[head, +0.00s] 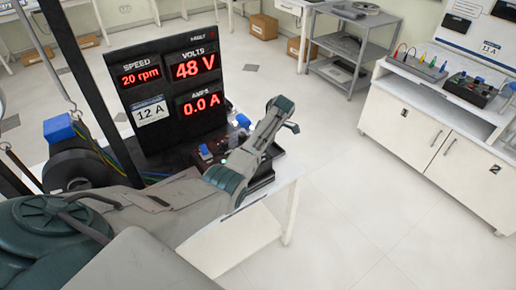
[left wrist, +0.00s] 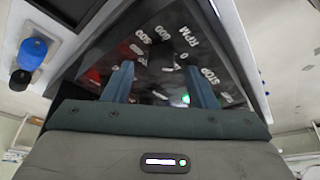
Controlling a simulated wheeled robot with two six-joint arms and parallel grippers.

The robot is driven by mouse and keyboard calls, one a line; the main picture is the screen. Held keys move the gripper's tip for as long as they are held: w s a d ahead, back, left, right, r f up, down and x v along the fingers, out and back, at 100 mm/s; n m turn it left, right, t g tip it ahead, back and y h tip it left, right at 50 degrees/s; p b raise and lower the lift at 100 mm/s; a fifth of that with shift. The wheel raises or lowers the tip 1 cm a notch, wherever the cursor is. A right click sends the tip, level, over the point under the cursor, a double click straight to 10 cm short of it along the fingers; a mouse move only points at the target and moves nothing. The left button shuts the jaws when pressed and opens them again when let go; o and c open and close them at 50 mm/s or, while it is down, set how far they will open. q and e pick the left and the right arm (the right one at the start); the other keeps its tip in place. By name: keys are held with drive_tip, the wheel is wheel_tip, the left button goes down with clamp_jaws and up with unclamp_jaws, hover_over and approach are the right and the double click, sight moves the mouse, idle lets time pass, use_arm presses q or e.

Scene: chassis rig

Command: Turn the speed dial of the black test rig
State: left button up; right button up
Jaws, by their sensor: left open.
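The black test rig (head: 150,90) stands on a white table at left in the head view; its display reads 20 rpm, 48 V and 0.0 A. My left arm reaches across its front and hides much of its lower panel. The left wrist view shows the dark panel with RPM, STOP and number marks around the speed dial (left wrist: 160,67). The dial itself is dark and hard to make out. My left gripper (left wrist: 160,84) is open, one blue-grey finger on each side of the dial area. I cannot tell whether they touch it. My right gripper is not in view.
Blue-capped parts (left wrist: 33,52) sit left of the panel in the left wrist view. A white cabinet (head: 415,125) with small devices stands at right. A grey shelf cart (head: 345,45) and cardboard boxes (head: 264,25) are at the back. The floor between is clear.

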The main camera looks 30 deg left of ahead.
use_arm(q)
drive_tip(key=b+v, duration=0.2)
drive_tip(key=v, duration=0.6)
drive_tip(key=shift+d+r+b, duration=0.15)
drive_tip(key=shift+r+b, duration=0.15)
drive_tip(key=shift+r, duration=0.05)
drive_tip(key=shift+w, duration=0.1)
